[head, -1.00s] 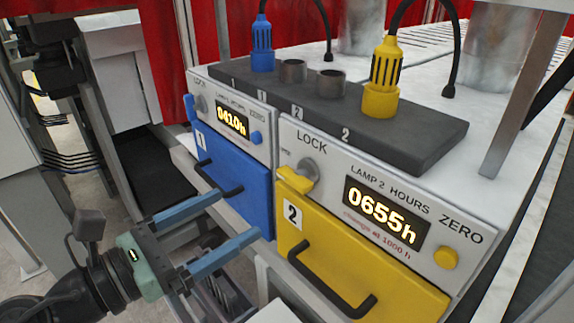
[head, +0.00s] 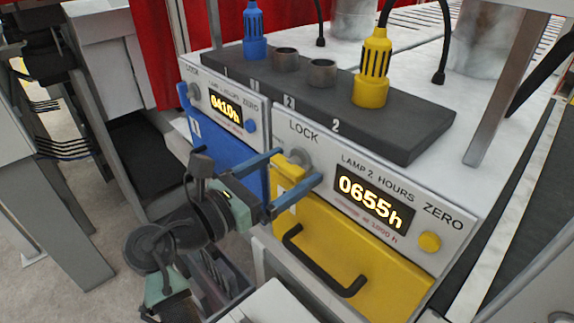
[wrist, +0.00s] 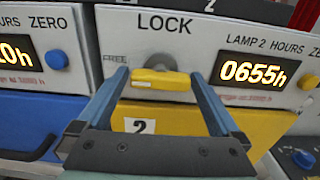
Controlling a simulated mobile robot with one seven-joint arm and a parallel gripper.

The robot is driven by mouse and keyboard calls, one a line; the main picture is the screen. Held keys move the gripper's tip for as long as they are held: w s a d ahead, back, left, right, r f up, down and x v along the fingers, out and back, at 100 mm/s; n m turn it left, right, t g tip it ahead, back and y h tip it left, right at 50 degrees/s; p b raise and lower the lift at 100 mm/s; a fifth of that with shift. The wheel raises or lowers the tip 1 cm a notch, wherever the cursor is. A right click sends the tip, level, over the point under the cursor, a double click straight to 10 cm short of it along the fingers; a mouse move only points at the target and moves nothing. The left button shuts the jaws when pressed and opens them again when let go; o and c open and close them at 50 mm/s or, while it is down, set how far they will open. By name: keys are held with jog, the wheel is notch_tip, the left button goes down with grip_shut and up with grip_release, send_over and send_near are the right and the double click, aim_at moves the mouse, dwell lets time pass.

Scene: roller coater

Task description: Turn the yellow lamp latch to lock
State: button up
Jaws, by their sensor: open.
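The yellow lamp latch (wrist: 160,78) is on the lamp 2 panel, below the word LOCK and beside a small FREE mark. In the wrist view it lies about level across its round grey hub (wrist: 158,61). My gripper (head: 298,167) is open at the panel, its two blue fingers one on each side of the latch. The wrist view shows a gap at both ends of the latch; I cannot tell how deep the fingertips reach. In the head view the fingers hide most of the latch, while the grey hub shows just above them.
A yellow drawer with a black handle (head: 322,268) lies below the panel. The 0655h display (head: 369,203) and yellow ZERO button (head: 429,242) are to the right. The blue lamp 1 drawer (head: 240,163) is to the left. A dark socket block (head: 400,135) stands above.

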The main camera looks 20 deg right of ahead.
jog(key=shift+c, duration=0.3)
jog(key=c, duration=1.2)
jog(key=shift+o, duration=0.2)
jog(key=shift+m, duration=0.3)
jog(key=m, duration=0.3)
jog(key=shift+w+m, duration=0.1)
jog(key=shift+m, duration=0.2)
jog(key=m+b, duration=0.2)
jog(key=m, duration=0.2)
jog(key=shift+w+m, duration=0.1)
jog(key=shift+m, duration=0.2)
jog(key=m+b, duration=0.2)
jog(key=m, duration=0.2)
jog(key=shift+m+b, duration=0.3)
jog(key=shift+b, duration=0.1)
jog(key=shift+r+m+b, duration=0.2)
jog(key=shift+m+b, duration=1.35)
jog(key=shift+m, duration=0.65)
jog(key=shift+r, duration=0.1)
